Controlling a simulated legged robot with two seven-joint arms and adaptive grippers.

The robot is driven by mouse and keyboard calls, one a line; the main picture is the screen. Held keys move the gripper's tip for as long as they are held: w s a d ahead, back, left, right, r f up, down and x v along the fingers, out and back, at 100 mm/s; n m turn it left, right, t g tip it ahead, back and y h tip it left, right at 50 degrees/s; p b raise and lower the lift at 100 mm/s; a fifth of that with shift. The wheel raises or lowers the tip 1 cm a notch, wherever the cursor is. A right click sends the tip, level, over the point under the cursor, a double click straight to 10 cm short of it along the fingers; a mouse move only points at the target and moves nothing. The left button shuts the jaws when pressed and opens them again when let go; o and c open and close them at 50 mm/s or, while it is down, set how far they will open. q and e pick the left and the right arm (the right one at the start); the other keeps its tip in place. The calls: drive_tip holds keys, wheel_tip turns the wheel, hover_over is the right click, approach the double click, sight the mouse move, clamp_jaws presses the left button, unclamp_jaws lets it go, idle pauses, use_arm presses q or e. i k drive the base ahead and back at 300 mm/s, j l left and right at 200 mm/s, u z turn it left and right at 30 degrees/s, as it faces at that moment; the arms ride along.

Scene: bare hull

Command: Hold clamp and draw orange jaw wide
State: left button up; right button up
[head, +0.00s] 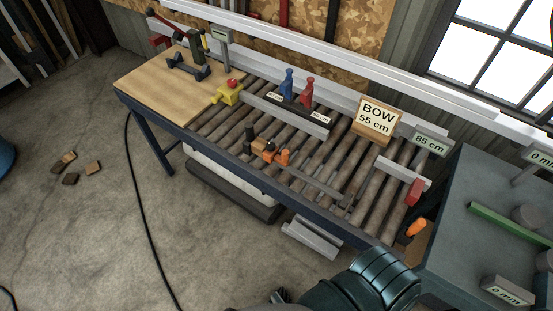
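A bar clamp lies on the rollers of the bench. Its dark jaw (248,140) is at the left, with a brown block (259,145) beside it. The orange jaw (283,157) sits close to the right of these, and the grey bar (318,184) runs on toward the lower right. A teal link of my arm shows at the bottom edge, well below the clamp. A small dark tip (280,296) beside it may be part of my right gripper; its opening cannot be made out. My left gripper is not in view. No gripper touches the clamp.
The roller bench (240,206) also bears a wooden board (157,90), a yellow block (229,97), blue and red figures (287,83) and a "BOW 55 cm" sign (376,120). A red-ended grey piece (414,191) stands at the right end. A dark table (470,250) adjoins there.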

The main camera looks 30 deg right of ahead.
sight(282, 160)
drive_tip(key=i+j+z, duration=0.1)
drive_tip(key=z, duration=1.4)
